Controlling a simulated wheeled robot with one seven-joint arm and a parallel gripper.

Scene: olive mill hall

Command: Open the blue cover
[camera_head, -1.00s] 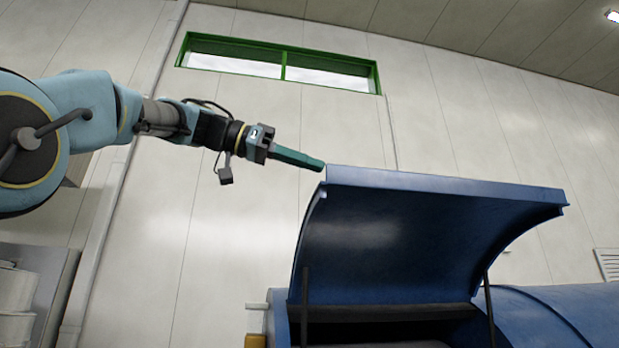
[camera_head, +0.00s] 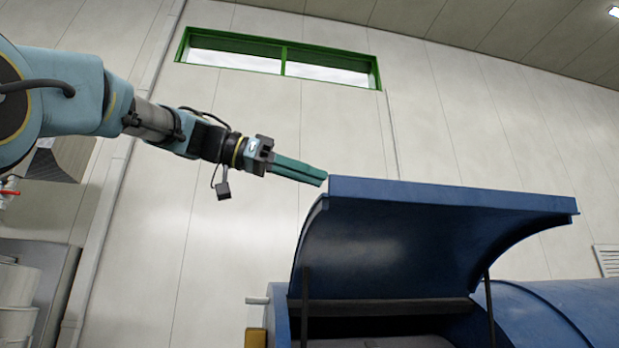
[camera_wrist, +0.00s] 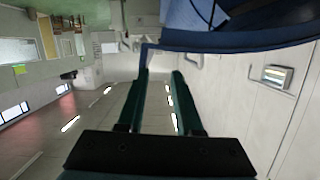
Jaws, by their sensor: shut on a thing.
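The blue cover (camera_head: 400,240) stands raised over the dark opening of a blue machine, its curved underside facing me in the head view. Dark struts show at both sides below it. My gripper (camera_head: 324,180) reaches in from the left, its teal fingers meeting the cover's upper left corner. In the wrist view the fingers of my gripper (camera_wrist: 160,76) point up the picture toward the cover's blue edge (camera_wrist: 230,44). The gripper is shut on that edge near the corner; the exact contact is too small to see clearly.
The blue machine body (camera_head: 560,310) extends to the right of the opening. A pale pipe stub (camera_head: 257,301) and a yellowish block (camera_head: 255,338) sit at its left side. A pale panelled wall with a green-framed window (camera_head: 280,60) is behind. Grey equipment (camera_head: 40,280) stands at lower left.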

